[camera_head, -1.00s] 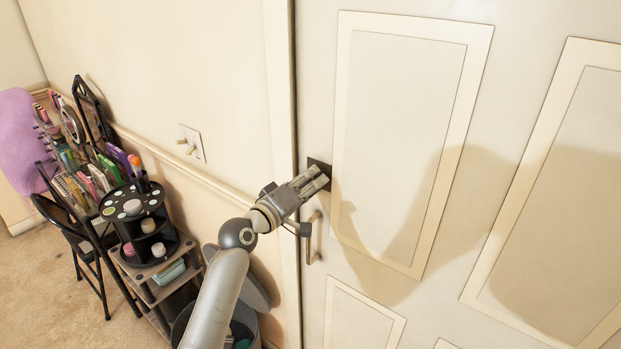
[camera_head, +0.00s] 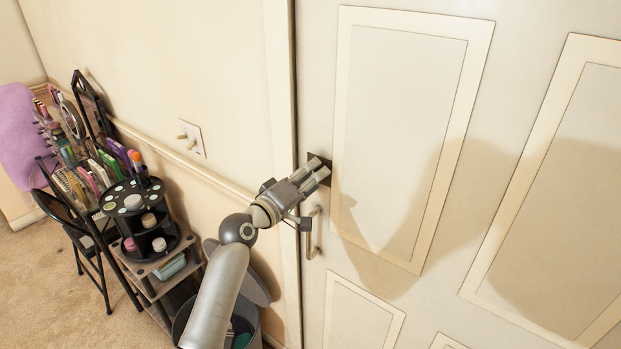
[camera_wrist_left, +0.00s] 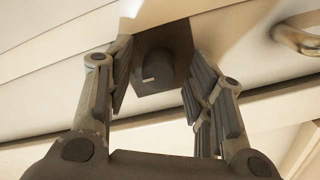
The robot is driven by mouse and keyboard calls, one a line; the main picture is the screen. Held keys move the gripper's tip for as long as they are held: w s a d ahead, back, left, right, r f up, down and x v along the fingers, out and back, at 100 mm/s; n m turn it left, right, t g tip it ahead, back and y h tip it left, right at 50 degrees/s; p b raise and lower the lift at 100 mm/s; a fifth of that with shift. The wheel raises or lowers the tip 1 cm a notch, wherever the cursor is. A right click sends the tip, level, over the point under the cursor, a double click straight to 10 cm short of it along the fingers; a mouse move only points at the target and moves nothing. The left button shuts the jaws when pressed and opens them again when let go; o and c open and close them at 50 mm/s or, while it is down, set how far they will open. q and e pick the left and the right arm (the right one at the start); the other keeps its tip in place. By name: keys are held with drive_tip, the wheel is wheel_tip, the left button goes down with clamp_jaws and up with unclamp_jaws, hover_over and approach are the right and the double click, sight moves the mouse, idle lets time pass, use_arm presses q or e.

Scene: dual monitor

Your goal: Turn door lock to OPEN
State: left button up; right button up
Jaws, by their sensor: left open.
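The door lock (camera_wrist_left: 150,75) is a dark knob on a dark square plate, seen in the left wrist view between my fingers. In the head view the dark lock plate (camera_head: 320,158) shows at the door's left edge, mostly hidden behind my gripper. My left gripper (camera_head: 322,168) is open in front of it, and its fingers (camera_wrist_left: 158,85) stand on both sides of the knob, apart from it as far as I can see. The cream panelled door (camera_head: 400,130) is shut. My right gripper is not in view.
A curved door handle (camera_head: 313,235) sits just below the lock, near my gripper; it also shows in the wrist view (camera_wrist_left: 298,40). A light switch (camera_head: 191,138) is on the wall to the left. A cluttered cosmetics stand (camera_head: 150,262) and a black folding chair (camera_head: 75,225) stand at the left.

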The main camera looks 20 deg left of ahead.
use_arm(q)
drive_tip(key=shift+s, duration=0.1)
drive_tip(key=v, duration=1.1)
drive_tip(key=shift+s+a, duration=0.15)
drive_tip(key=shift+s, duration=0.25)
wheel_tip(320, 180, down, 21)
drive_tip(key=a+g+y+b, duration=0.2)
drive_tip(key=g+y, duration=0.1)
drive_tip(key=s+f+m+g+y+b, duration=0.15)
drive_tip(key=s+f, duration=0.25)
drive_tip(key=f, duration=0.8)
drive_tip(key=s+f+m+g, duration=0.1)
drive_tip(key=s+f+g, duration=0.25)
drive_tip(key=f, duration=0.85)
drive_tip(key=s+d+f+m+g+y+b, duration=0.1)
drive_tip(key=s+f+m+g+b, duration=0.2)
drive_tip(key=s+f, duration=1.55)
drive_tip(key=s+f+m+g, duration=0.2)
drive_tip(key=s+f, duration=0.3)
drive_tip(key=s, duration=0.6)
drive_tip(key=s+d+f+m+g+b, duration=0.1)
drive_tip(key=s+f+m+g, duration=0.2)
drive_tip(key=s, duration=0.9)
wheel_tip(320, 180, down, 2)
drive_tip(key=shift+d+f+y, duration=0.2)
drive_tip(key=shift+y, duration=0.15)
